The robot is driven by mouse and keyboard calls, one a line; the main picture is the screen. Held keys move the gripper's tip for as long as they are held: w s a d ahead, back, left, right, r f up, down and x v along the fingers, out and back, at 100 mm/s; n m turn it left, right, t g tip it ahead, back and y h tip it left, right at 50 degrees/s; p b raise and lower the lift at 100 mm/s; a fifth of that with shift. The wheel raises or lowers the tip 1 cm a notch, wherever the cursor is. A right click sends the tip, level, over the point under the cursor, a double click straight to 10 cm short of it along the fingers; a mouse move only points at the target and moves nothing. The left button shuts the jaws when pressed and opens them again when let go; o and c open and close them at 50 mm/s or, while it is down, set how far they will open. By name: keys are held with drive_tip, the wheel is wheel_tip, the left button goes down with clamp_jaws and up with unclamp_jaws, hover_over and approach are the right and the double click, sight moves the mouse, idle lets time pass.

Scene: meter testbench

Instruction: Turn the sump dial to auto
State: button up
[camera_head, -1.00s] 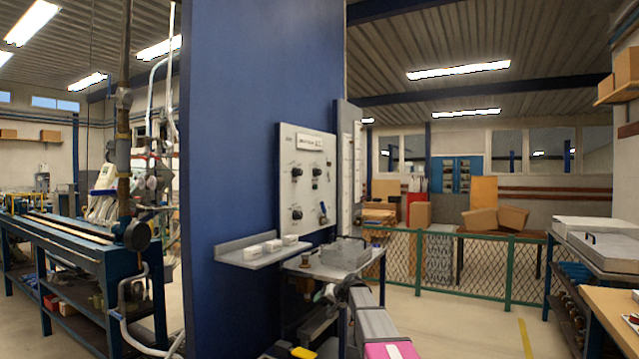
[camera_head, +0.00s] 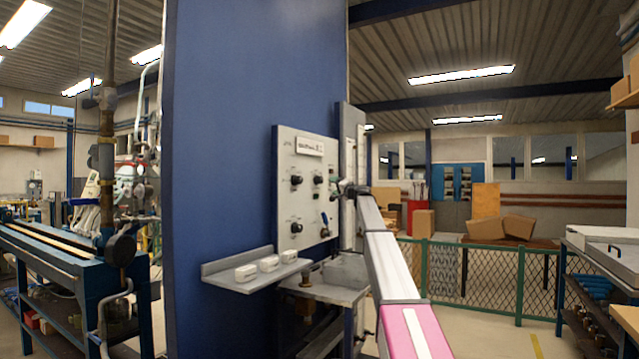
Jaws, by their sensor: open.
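The grey control panel (camera_head: 309,208) is mounted on the blue wall and seen at a slant. It carries an upper black dial (camera_head: 296,180), a lower black dial (camera_head: 296,228), smaller controls and a lever (camera_head: 324,219) at the lower right. The labels are too small to read, so I cannot tell which dial is the sump dial or where it points. My gripper (camera_head: 338,187) is open, at the panel's upper right edge, right of the upper dial. Its fingers are small in view, and I cannot tell whether they touch anything.
A light shelf (camera_head: 235,278) with three white blocks juts out below the panel. A grey bench (camera_head: 325,290) stands under the panel. A tall grey plate (camera_head: 352,140) adjoins the panel's right side. A green mesh fence (camera_head: 475,270) stands behind, on the right.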

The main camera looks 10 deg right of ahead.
sight(322, 181)
drive_tip(key=x, duration=1.1)
drive_tip(key=shift+w+d+r, duration=0.15)
drive_tip(key=shift+w+r, duration=0.05)
drive_tip(key=shift+w, duration=0.1)
drive_tip(key=c, duration=0.9)
